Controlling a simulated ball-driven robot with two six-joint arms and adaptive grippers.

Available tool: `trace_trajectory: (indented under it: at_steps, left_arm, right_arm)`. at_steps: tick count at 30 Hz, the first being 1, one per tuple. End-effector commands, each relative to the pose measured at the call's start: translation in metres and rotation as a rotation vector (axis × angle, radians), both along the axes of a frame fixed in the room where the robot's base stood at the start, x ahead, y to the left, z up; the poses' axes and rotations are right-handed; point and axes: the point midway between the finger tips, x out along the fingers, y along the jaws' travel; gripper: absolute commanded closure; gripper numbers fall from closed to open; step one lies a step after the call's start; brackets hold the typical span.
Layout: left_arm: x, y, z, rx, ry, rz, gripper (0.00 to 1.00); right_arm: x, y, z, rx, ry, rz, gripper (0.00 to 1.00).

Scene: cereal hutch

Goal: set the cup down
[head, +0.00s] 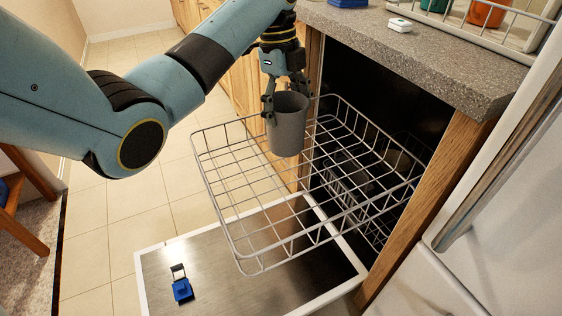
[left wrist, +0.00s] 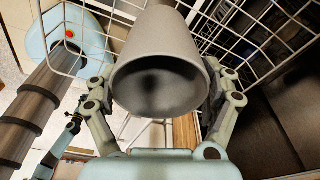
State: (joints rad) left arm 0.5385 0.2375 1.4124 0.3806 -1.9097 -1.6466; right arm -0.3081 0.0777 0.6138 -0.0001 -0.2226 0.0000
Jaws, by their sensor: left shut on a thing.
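A grey cup (head: 287,126) is in my left gripper (head: 286,100), upright with its open top facing up. The gripper's fingers are shut on the cup from both sides. The cup is over the back left part of a pulled-out wire dishwasher rack (head: 243,262); I cannot tell whether its bottom touches the wires. In the left wrist view the cup (left wrist: 158,70) fills the middle between the two fingers, with its dark inside showing. The wire rack (left wrist: 265,40) shows behind it.
The dishwasher door (head: 230,255) is folded down below the rack, with a small blue item (head: 182,289) on it. The rack otherwise looks empty. A stone counter (head: 420,60) overhangs the dishwasher opening. A white dish drainer (head: 480,35) stands on the counter. A wooden chair (head: 25,200) is at far left.

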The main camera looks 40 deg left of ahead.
Motion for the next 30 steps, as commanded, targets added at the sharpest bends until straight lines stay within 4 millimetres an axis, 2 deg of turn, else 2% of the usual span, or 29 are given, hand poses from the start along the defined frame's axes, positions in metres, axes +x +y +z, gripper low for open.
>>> trace_trajectory:
  at_steps: [9, 13, 20, 27, 30]
  left_arm:
    - [-0.023, 0.074, -0.047, 0.004, 0.005, 0.002, 0.60]
    - [-0.030, 0.094, -0.060, 0.003, 0.003, 0.002, 0.60]
    - [-0.032, 0.104, -0.071, 0.000, 0.001, 0.001, 0.60]
    - [-0.033, 0.104, -0.106, 0.000, 0.003, 0.002, 0.60]
    - [-0.032, 0.104, -0.105, 0.001, 0.001, 0.001, 0.60]
  right_arm:
    - [0.005, 0.000, -0.014, 0.000, -0.008, 0.001, 0.46]
    - [0.006, 0.000, -0.018, 0.000, -0.009, 0.001, 0.46]
    - [0.005, 0.000, -0.022, 0.000, -0.007, 0.000, 0.46]
    - [0.000, -0.002, -0.033, -0.002, 0.000, 0.002, 0.46]
    - [0.001, -0.002, -0.032, -0.003, 0.000, 0.002, 0.46]
